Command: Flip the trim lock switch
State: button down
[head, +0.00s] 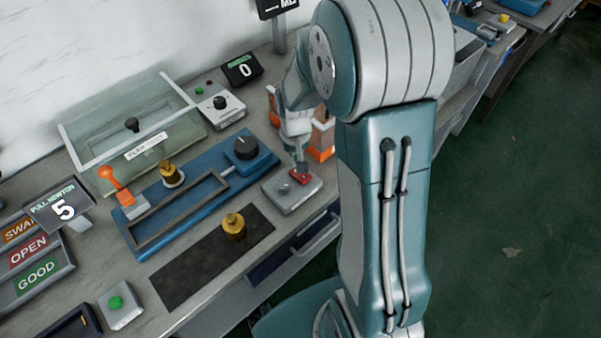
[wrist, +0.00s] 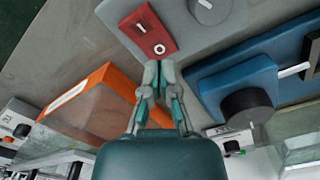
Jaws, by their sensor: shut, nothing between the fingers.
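The trim lock switch looks to be the red rocker (head: 301,176) on a small grey box (head: 287,199) near the bench's front edge. In the wrist view the red rocker (wrist: 138,22) has a white line at one end and a white circle at the other. My gripper (head: 301,165) points down over it. In the wrist view my gripper (wrist: 158,66) is shut and empty, its tips just by the circle end of the rocker. I cannot tell whether they touch it. A grey knob (wrist: 208,7) sits on the same box.
A blue fixture (head: 205,192) with a black knob (head: 246,147) stands to the left of the switch box. A dark mat (head: 205,262) with a brass piece (head: 234,226) lies to the left.

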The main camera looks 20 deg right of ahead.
jog(key=shift+r, duration=2.25)
jog(key=shift+r, duration=0.2)
jog(key=s+a+r+n+t, duration=0.1)
jog(key=s+a+r+t, duration=0.1)
jog(key=s+r, duration=0.6)
jog(key=s+a+r+n+t, duration=0.1)
jog(key=s+a+r+t, duration=0.2)
jog(key=s+r, duration=0.6)
jog(key=shift+s+a+t, duration=0.15)
jog(key=shift+s+t, duration=0.15)
